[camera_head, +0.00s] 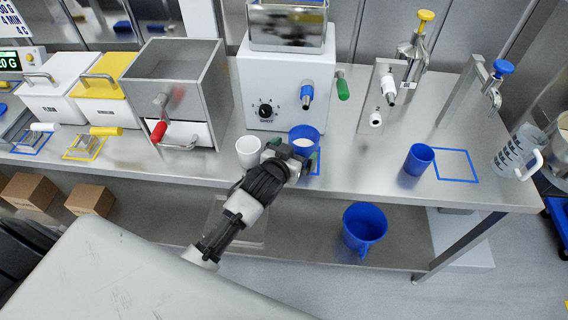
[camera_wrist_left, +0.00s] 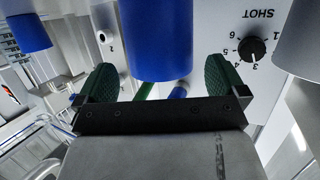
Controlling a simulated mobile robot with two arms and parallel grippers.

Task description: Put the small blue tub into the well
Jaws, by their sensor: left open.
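A blue tub (camera_head: 306,131) with something white inside stands on the steel counter below the white machine with the dial. My left gripper (camera_head: 291,155) is at the near side of this tub, partly covering it. In the left wrist view, a blue cylinder (camera_wrist_left: 155,40), apparently this tub, shows between the two open green-padded fingers of my gripper (camera_wrist_left: 160,80). I see a gap on both sides of it. A second blue tub (camera_head: 418,160) stands farther right, beside an empty blue-outlined square (camera_head: 457,165). I cannot make out which part is the well. My right gripper is not in view.
A white cup (camera_head: 248,151) stands close left of my gripper. The dispensing machine (camera_head: 287,85) rises behind, with blue and green handles. A large blue jug (camera_head: 364,226) is on the lower shelf. A clear measuring jug (camera_head: 517,149) stands at the counter's right end.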

